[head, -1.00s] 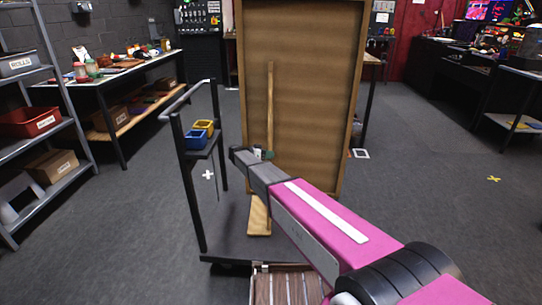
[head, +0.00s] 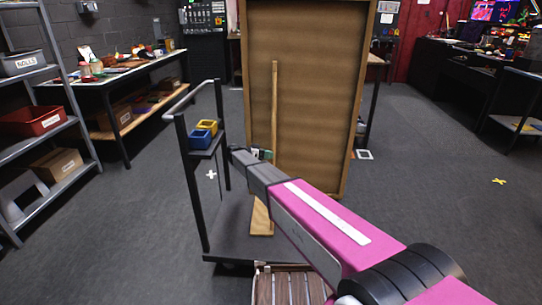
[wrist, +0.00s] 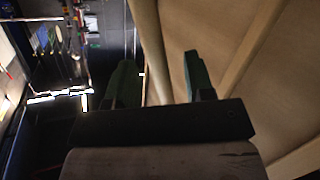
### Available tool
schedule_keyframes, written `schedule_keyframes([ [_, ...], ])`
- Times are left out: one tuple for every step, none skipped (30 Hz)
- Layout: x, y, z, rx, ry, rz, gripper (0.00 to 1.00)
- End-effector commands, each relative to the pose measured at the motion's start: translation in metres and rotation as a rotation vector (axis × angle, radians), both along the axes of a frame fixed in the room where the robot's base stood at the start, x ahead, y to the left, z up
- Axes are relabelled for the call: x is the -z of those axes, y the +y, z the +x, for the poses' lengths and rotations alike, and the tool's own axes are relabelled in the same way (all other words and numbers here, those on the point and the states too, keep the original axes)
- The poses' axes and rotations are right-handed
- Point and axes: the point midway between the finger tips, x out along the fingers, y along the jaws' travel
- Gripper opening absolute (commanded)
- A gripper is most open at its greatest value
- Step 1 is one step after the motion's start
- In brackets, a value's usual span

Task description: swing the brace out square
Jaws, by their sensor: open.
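The brace (head: 275,110) is a narrow upright wooden strip at the back of a tall brown framed panel (head: 315,100). A paler wooden piece (head: 262,218) shows at its foot, partly hidden by my arm. My gripper (head: 262,154) is at the brace's left side, about mid-height, with its green fingertips close to it. In the wrist view my gripper (wrist: 160,80) has its two green fingers apart. A wooden edge (wrist: 148,45) runs down between them in the picture. I cannot tell whether either finger touches wood.
The panel stands on a dark cart (head: 225,240) with a rail at left. Blue (head: 200,138) and yellow (head: 207,126) bins sit on its small shelf. A slatted wooden crate (head: 285,285) is in front. Open floor lies right of the panel.

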Motion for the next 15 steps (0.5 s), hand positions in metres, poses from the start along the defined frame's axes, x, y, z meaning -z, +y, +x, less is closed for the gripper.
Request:
schedule_keyframes([
  [-0.002, 0.011, -0.003, -0.003, -0.001, 0.0, 0.48],
  [-0.004, 0.017, -0.005, -0.003, -0.001, 0.0, 0.48],
  [-0.006, 0.024, -0.007, -0.002, -0.001, 0.0, 0.48],
  [-0.007, 0.029, -0.009, -0.003, -0.001, 0.0, 0.48],
  [-0.008, 0.034, -0.01, -0.003, -0.002, 0.001, 0.48],
  [-0.01, 0.042, -0.012, -0.004, -0.002, 0.001, 0.48],
  [-0.011, 0.046, -0.014, -0.003, -0.002, 0.001, 0.48],
  [-0.012, 0.05, -0.015, -0.003, -0.002, 0.001, 0.48],
  [-0.013, 0.056, -0.017, -0.003, -0.002, 0.001, 0.48],
  [-0.014, 0.06, -0.018, -0.004, -0.002, 0.001, 0.48],
  [-0.015, 0.063, -0.019, -0.004, -0.002, 0.001, 0.48],
  [-0.016, 0.067, -0.021, -0.004, -0.002, 0.001, 0.48],
  [-0.016, 0.07, -0.021, -0.003, -0.002, 0.001, 0.48],
  [-0.017, 0.072, -0.022, -0.003, -0.001, 0.001, 0.48],
  [-0.017, 0.074, -0.023, -0.002, -0.001, 0.001, 0.48],
])
